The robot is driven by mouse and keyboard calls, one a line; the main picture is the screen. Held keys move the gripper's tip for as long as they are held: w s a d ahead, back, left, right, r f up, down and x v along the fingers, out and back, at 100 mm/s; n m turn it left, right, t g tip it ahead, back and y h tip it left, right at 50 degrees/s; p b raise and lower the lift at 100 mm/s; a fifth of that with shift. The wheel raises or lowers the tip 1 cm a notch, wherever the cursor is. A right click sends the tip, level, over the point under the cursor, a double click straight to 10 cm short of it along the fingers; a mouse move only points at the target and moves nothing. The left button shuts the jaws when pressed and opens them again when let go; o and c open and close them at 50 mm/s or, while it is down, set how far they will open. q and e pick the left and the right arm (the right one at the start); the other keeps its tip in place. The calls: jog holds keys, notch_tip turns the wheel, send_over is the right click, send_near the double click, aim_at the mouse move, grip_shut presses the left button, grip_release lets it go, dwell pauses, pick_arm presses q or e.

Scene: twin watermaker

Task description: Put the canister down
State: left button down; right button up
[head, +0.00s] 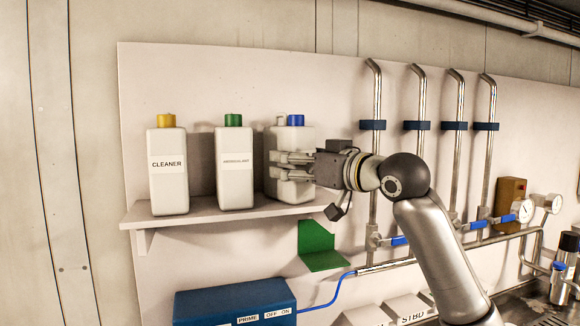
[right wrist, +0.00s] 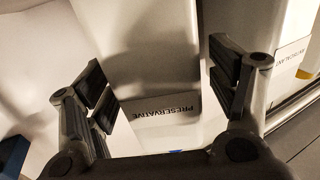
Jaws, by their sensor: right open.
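The white canister with the blue cap (head: 294,121) stands upright on the right part of the shelf (head: 215,212). My right gripper (head: 278,165) reaches in from the right at its mid-height, with its fingers across the canister's front in the head view. In the right wrist view the canister (right wrist: 160,60) labelled PRESERVATIVE lies between the open fingers of my right gripper (right wrist: 160,90), with a gap visible on each side. Its label is hidden in the head view. My left gripper is not in view.
A green-capped canister (head: 234,150) stands just left, and the yellow-capped CLEANER canister (head: 168,175) farther left. Steel pipes (head: 375,90) rise behind my right arm. A green bracket (head: 317,245) and a blue box (head: 235,300) are below the shelf.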

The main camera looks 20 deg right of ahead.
jog(key=b+v, duration=0.2)
jog(key=v, duration=0.7)
jog(key=shift+s+d+b, duration=0.2)
jog(key=shift+s+b, duration=0.1)
jog(key=shift+b, duration=0.05)
